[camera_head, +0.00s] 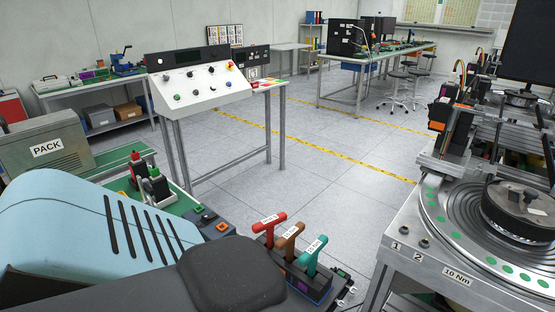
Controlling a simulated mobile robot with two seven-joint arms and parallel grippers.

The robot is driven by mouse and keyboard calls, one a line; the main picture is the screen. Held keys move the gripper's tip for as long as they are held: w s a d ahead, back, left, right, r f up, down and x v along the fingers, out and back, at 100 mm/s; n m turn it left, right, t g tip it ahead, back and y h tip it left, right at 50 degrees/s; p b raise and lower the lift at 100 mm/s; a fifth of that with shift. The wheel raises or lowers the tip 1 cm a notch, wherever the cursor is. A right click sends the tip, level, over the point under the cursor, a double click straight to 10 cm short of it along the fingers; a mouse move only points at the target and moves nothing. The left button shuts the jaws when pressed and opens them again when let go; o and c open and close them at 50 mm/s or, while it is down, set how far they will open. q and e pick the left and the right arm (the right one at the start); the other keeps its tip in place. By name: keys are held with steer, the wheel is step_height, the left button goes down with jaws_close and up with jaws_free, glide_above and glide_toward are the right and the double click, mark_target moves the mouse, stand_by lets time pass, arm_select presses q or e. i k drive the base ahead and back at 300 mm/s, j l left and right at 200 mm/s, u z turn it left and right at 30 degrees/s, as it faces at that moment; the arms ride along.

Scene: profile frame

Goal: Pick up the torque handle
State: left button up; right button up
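Three T-shaped torque handles stand side by side in a dark holder (318,284) at the lower middle of the head view. The red handle (268,224) is leftmost, the brown handle (289,237) is in the middle and the teal handle (315,250) is rightmost. Each has a small white label on its top bar, too small to read surely. All three are upright with their lower ends inside the holder. Neither of my grippers shows in this view.
A rotary fixture (475,230) marked "10 Nm" stands at the right. A control console (198,88) stands behind, and a PACK box (48,148) is at left. A light blue housing and dark rounded form fill the lower left. Open floor (330,170) lies beyond the handles.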

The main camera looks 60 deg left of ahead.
mark_target(310, 258)
steer(key=u, duration=1.45)
steer(key=k+z, duration=0.2)
steer(key=z, duration=0.2)
steer(key=k+l+z, duration=0.1)
steer(key=z, duration=0.35)
steer(key=k+l, duration=0.05)
steer(key=k, duration=0.05)
